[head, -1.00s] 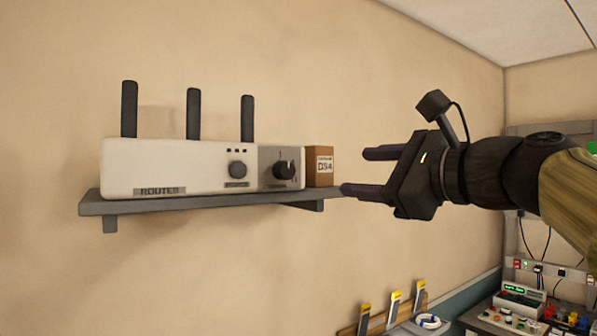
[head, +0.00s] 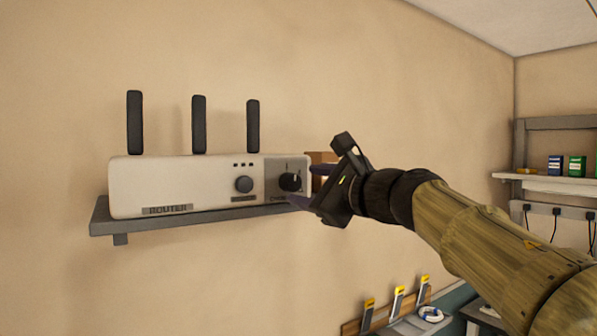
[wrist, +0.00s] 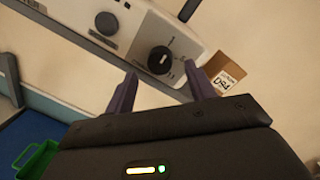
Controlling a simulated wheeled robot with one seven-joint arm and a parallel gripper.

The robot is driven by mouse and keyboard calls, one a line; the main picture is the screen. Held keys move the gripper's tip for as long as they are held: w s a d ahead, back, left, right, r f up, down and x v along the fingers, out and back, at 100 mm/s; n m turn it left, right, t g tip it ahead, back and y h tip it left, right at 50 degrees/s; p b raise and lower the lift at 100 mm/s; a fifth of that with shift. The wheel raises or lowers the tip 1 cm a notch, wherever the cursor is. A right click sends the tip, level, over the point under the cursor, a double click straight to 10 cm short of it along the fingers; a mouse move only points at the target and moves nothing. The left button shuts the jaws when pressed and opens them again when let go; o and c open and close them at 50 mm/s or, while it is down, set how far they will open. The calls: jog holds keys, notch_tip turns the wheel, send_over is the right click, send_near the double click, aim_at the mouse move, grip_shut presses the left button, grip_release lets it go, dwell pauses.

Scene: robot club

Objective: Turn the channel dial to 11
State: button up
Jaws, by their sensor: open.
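The white router (head: 135,182) stands on a dark wall shelf, with three black antennas on top. The black channel dial (head: 291,182) is on a grey panel at the router's right end; it also shows in the wrist view (wrist: 159,60) with a pale pointer mark. The numbers around it are too small to read. My gripper (head: 305,186) is open and empty, close to the dial's right side. In the wrist view its two purple fingers (wrist: 160,88) are spread to either side below the dial, apparently not touching it.
A second, smaller grey knob (head: 244,184) sits left of the dial. A brown box (wrist: 226,77) stands on the shelf (head: 150,222) just right of the router, near my right finger in the wrist view. Wall space above the shelf is clear.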

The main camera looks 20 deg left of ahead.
aim_at(295, 183)
jog(key=p+x, duration=0.1)
jog(key=x, duration=0.2)
jog(key=shift+w+a, duration=0.2)
jog(key=shift+a, duration=0.05)
jog(key=shift+c, duration=0.2)
jog(key=c, duration=0.9)
jog(key=shift+c, duration=0.2)
